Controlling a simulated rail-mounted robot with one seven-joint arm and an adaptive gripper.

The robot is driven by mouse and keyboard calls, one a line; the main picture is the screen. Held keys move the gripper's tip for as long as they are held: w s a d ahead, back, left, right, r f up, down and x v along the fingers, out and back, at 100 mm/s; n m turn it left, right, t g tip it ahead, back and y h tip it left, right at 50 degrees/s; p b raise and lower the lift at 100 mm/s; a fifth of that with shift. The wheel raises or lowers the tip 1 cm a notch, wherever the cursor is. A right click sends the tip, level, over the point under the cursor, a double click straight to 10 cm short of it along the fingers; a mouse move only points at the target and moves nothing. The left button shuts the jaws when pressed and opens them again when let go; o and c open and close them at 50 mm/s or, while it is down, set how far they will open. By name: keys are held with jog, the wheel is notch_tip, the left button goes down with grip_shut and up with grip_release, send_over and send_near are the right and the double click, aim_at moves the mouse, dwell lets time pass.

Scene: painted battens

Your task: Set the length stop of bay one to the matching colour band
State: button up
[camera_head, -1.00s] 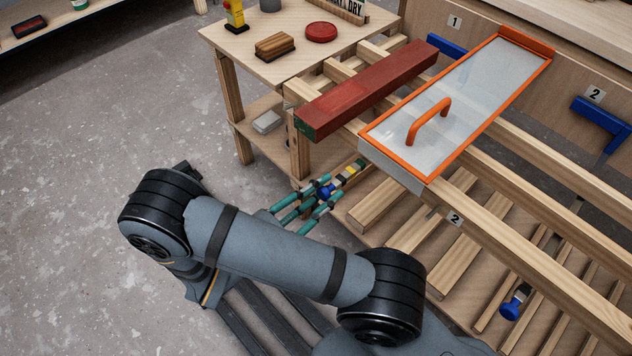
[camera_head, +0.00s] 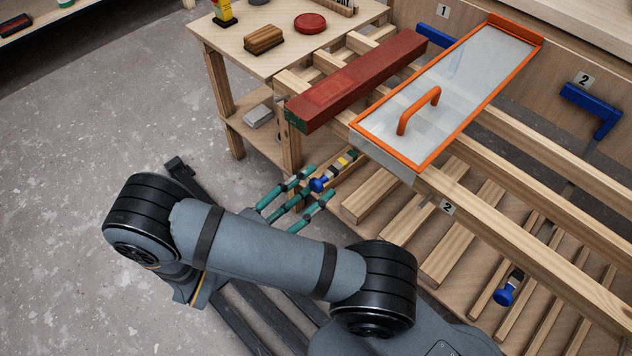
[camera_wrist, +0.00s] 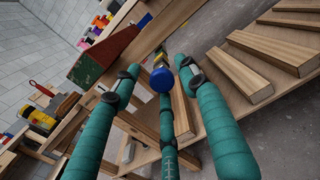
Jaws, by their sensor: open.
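The length stop's blue knob (camera_head: 318,185) sits under the rack's left end, at the near end of a rod with yellow, black and pale bands (camera_head: 343,163). The knob also shows in the wrist view (camera_wrist: 162,80). My gripper (camera_head: 314,182) has teal fingers, spread open around the knob's near side. Whether any finger touches the knob, I cannot tell. A red batten (camera_head: 360,78) with a green end lies across the rack above the stop, in front of plate 1 (camera_head: 443,11). The green end (camera_wrist: 90,70) shows upper left in the wrist view.
An orange-framed clear cover (camera_head: 465,85) with a handle lies beside the batten. Bay two has plate 2 (camera_head: 448,207) and another blue knob (camera_head: 505,295). Wooden slats (camera_head: 450,250) fill the lower shelf. A side table (camera_head: 275,55) stands at left. The left floor is clear.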

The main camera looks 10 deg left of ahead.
jog(key=v, duration=1)
jog(key=shift+s, duration=0.15)
